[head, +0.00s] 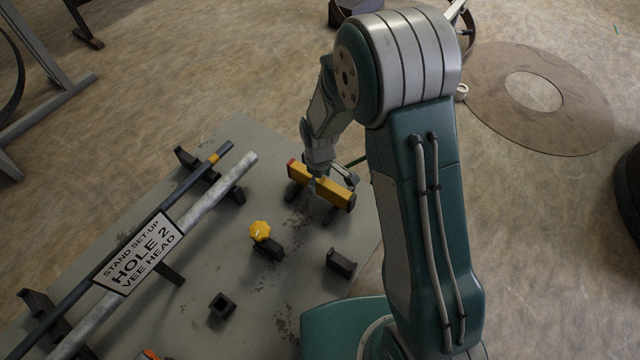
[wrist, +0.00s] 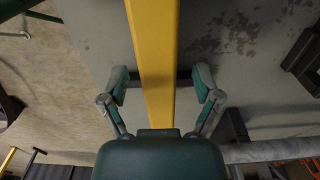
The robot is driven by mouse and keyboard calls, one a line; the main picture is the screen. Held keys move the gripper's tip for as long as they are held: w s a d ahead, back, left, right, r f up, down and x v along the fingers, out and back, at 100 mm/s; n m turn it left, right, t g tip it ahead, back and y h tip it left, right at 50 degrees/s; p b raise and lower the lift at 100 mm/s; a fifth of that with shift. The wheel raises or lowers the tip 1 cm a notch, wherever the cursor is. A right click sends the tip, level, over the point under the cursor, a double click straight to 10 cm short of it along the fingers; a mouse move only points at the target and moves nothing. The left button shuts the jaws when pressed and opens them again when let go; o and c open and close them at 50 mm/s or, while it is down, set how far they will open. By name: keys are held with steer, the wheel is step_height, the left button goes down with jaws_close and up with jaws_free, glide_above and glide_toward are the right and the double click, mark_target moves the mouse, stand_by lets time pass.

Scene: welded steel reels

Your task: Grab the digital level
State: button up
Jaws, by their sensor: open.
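The digital level is a yellow bar (head: 334,193) with dark parts near its middle and a dark right end. It rests on black supports (head: 331,213) near the right side of the grey table. My gripper (head: 322,176) is at the level's middle, partly hidden by the arm in the head view. In the wrist view the yellow level (wrist: 155,60) runs between the two green-padded fingers (wrist: 160,92), one on each side. Both fingers stand apart from it, with a gap each side. The gripper is open.
A large flat ring (head: 580,105) lies on the floor.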

steer(key=shift+f, duration=0.75)
jaws_close()
